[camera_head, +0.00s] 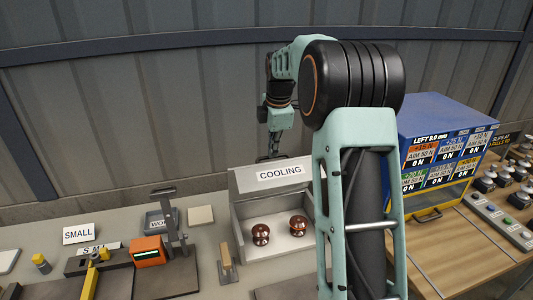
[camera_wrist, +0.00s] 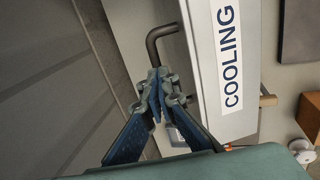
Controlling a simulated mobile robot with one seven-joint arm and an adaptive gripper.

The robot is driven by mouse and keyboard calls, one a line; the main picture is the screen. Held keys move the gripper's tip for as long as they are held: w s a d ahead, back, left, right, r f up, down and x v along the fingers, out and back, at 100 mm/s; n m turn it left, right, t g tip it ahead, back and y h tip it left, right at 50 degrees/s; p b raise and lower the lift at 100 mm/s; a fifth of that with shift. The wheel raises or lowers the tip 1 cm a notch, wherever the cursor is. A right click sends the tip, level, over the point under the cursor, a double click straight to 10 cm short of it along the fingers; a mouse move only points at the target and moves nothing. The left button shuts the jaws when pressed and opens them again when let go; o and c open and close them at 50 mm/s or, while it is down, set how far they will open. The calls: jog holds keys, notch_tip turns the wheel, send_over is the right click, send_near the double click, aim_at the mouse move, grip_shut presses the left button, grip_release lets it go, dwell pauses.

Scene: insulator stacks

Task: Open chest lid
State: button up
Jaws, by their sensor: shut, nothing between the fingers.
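The grey chest (camera_head: 287,243) stands on the bench in the head view, and its inside is visible. Its lid (camera_head: 243,179) with the COOLING label is raised and leans at the back of the chest; the lid also shows in the wrist view (camera_wrist: 207,20). Two brown glossy insulators (camera_head: 260,234) (camera_head: 298,225) sit inside the chest. My gripper (camera_head: 271,155) is at the lid's upper edge. In the wrist view my gripper (camera_wrist: 157,92) is shut and empty, close to a dark bent handle (camera_wrist: 158,38) on the lid. I cannot tell whether they touch.
An orange device (camera_head: 148,252) and a grey upright stand (camera_head: 173,225) are left of the chest. A small wooden block (camera_head: 227,264) stands at its left front. A blue display box (camera_head: 440,150) is at the right. The grey wall is close behind the bench.

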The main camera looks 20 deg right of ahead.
jog(key=o, duration=0.5)
jog(key=shift+s+f+g, duration=0.15)
jog(key=shift+s+f, duration=0.2)
jog(key=shift+f, duration=0.25)
jog(key=shift+s+f+g, duration=0.15)
jog(key=shift+s+f, duration=0.2)
jog(key=shift+f, duration=0.2)
jog(key=shift+c, duration=0.2)
jog(key=shift+o, duration=0.3)
jog(key=shift+w+f, duration=0.15)
jog(key=shift+w, duration=0.05)
jog(key=shift+r, duration=0.2)
jog(key=shift+w+r+p, duration=0.2)
jog(key=shift+p, duration=0.3)
jog(key=shift+w+r+p, duration=0.65)
jog(key=shift+w+p, duration=0.3)
jog(key=shift+p, duration=0.3)
jog(key=w+r, duration=0.6)
jog(key=w, duration=0.2)
jog(key=shift+p, duration=0.3)
